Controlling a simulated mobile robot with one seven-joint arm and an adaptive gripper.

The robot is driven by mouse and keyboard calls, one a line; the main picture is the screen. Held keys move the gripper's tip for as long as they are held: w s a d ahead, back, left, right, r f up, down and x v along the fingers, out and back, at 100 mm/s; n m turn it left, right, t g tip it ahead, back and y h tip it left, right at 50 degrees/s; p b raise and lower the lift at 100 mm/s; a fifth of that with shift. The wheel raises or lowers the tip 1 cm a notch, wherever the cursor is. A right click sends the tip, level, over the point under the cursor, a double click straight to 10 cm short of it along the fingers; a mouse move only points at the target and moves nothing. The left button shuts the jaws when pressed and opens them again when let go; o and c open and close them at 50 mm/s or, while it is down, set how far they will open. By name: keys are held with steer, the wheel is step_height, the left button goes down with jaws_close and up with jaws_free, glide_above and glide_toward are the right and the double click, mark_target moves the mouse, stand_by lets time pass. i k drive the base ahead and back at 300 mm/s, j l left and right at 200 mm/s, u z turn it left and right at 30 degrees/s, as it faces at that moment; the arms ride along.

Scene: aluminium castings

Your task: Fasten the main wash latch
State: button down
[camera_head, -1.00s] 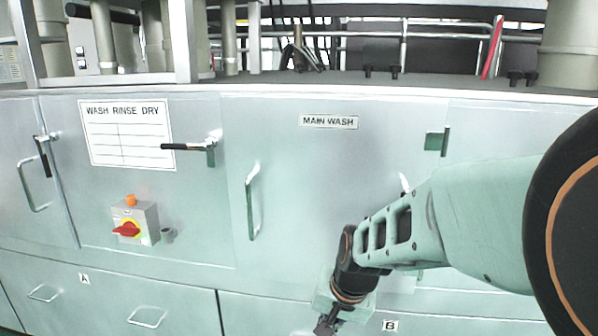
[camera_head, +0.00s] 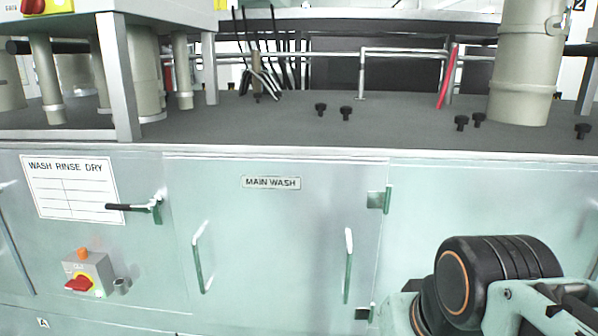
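The main wash door (camera_head: 275,240) is a pale green-grey panel under a "MAIN WASH" label (camera_head: 271,183). It looks flush with the cabinet front. A latch with a black-gripped lever (camera_head: 130,207) sits left of the door's left edge, its lever horizontal and pointing left, away from the door. The door has a left handle (camera_head: 199,258) and a right handle (camera_head: 348,265). Green hinge-like fittings (camera_head: 379,200) show at its right edge. My arm fills the lower right, in front of the cabinet. My gripper is out of the picture.
A switch box (camera_head: 88,274) with a red knob and orange button stands out from the panel below the white "WASH RINSE DRY" chart (camera_head: 72,188). The dark worktop (camera_head: 300,130) above carries black knobs and pipes. The space before the main wash door looks clear.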

mark_target(158, 200)
steer(key=j+u, duration=0.1)
steer(key=u, duration=1.25)
steer(key=i+l+u, duration=0.15)
steer(key=i, duration=0.2)
steer(key=i+u, duration=0.15)
steer(key=i, duration=0.25)
steer(key=i+j, duration=0.1)
steer(key=j, duration=0.25)
steer(key=i+j+u, duration=0.1)
steer(key=j, duration=0.25)
steer(key=i+j+u, duration=0.1)
steer(key=j, duration=0.25)
steer(key=k+l, duration=0.1)
steer(key=l, duration=0.2)
steer(key=k+l+z, duration=0.1)
steer(key=l, duration=0.2)
